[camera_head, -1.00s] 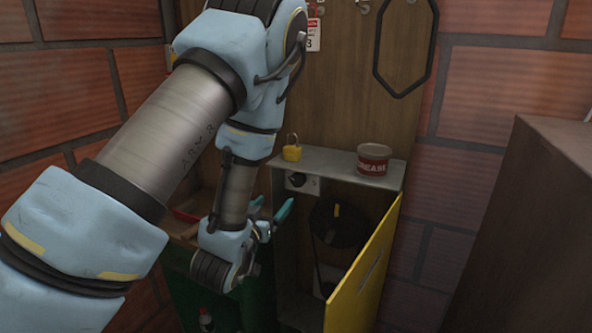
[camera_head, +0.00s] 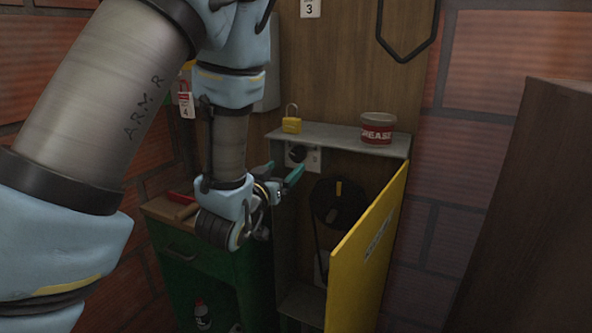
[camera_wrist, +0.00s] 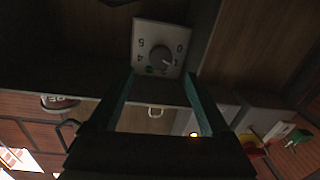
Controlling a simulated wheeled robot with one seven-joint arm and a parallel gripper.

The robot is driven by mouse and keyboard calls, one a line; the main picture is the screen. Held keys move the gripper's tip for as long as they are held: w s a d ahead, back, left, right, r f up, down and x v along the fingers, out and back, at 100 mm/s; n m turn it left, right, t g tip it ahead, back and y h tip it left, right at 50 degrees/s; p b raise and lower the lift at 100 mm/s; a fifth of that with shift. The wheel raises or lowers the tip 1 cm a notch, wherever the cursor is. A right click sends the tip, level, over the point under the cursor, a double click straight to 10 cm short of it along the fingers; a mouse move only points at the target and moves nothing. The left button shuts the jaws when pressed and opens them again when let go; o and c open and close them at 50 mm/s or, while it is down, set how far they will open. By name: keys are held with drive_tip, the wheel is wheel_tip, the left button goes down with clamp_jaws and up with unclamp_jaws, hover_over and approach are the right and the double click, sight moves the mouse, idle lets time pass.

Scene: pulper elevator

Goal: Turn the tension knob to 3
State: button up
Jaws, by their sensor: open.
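The tension knob (camera_head: 297,153) is a dark round knob on a pale plate under the grey cabinet's top, at its left. In the wrist view the black knob (camera_wrist: 161,55) sits on a white plate with a number scale; 0, 4 and 5 can be read, and a green mark lies near the scale's lower edge. I cannot tell the knob's exact setting. My gripper (camera_head: 281,173) is open and empty, just in front and slightly lower left of the knob. In the wrist view its two teal fingers (camera_wrist: 157,82) stand apart, with the knob seen beyond their tips.
The yellow door (camera_head: 368,250) stands open at the cabinet's right. A dark pulley (camera_head: 338,203) is inside. A padlock (camera_head: 291,125) and a grease tin (camera_head: 377,128) stand on top. A green drawer cabinet (camera_head: 195,250) is at left, a brown block (camera_head: 530,200) at right.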

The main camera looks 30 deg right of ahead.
sight(297, 156)
drive_tip(key=shift+f+b, duration=0.15)
drive_tip(key=shift+b, duration=0.25)
drive_tip(key=p+x, duration=0.1)
drive_tip(key=x, duration=0.1)
drive_tip(key=p+x, duration=0.1)
drive_tip(key=x, duration=0.1)
drive_tip(key=p+x, duration=0.1)
drive_tip(key=x, duration=0.2)
drive_tip(key=shift+w+r+p, duration=0.1)
drive_tip(key=shift+r+p, duration=0.2)
drive_tip(key=shift+p, duration=0.05)
drive_tip(key=shift+w+d+f, duration=0.1)
drive_tip(key=shift+w+d, duration=0.2)
drive_tip(key=shift+d, duration=0.15)
clamp_jaws()
